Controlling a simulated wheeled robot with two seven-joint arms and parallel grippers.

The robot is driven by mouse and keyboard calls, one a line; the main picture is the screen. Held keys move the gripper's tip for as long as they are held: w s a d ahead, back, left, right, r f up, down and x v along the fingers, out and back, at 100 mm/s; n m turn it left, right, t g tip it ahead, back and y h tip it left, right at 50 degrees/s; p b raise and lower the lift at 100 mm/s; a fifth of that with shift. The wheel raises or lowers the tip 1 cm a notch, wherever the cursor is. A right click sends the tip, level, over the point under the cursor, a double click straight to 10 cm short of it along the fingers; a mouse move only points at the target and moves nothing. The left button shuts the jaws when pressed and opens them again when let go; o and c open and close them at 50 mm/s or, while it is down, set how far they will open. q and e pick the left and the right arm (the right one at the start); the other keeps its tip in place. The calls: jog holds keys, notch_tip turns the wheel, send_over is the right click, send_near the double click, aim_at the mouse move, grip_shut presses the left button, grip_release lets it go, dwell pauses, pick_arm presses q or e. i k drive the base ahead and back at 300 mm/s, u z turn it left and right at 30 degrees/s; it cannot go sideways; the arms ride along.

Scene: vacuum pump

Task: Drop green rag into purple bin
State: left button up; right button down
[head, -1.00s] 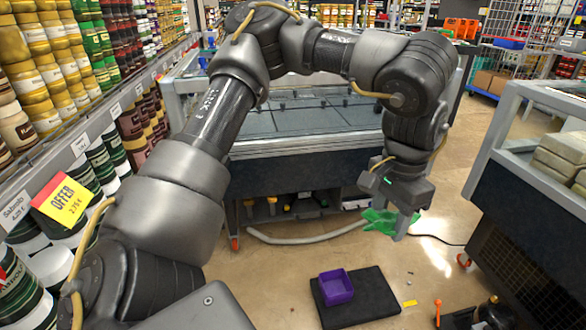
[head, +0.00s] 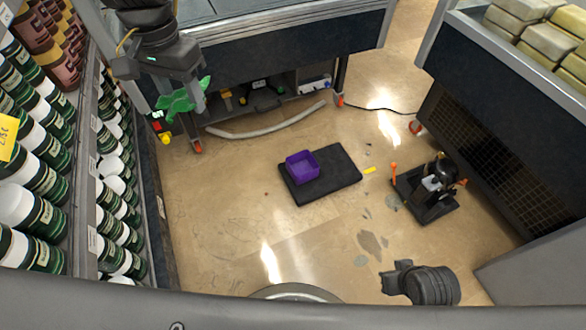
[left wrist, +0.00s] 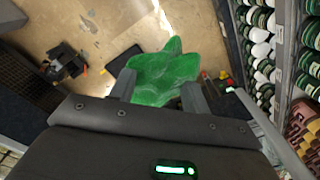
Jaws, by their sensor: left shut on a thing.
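My left gripper (head: 182,100) is at the upper left of the head view, shut on the green rag (head: 180,102). The crumpled rag also shows in the left wrist view (left wrist: 165,72), between and beyond the two fingers. It hangs in the air, apart from the purple bin. The square, open purple bin (head: 289,172) stands on a black mat (head: 335,177) on the floor, to the right of and below the rag in the head view. A dark gripper-like part, seemingly my right gripper (head: 393,279), shows at the bottom; its finger state is unclear.
A black device with orange handles (head: 425,190) stands on the floor right of the mat. A grey hose (head: 265,130) lies by the dark counter (head: 250,55). Shelves of jars (head: 40,180) line the left. Open floor surrounds the mat.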

aim_at(298, 171)
jog(key=z, duration=0.9)
jog(key=i, duration=1.5)
jog(key=u, duration=1.35)
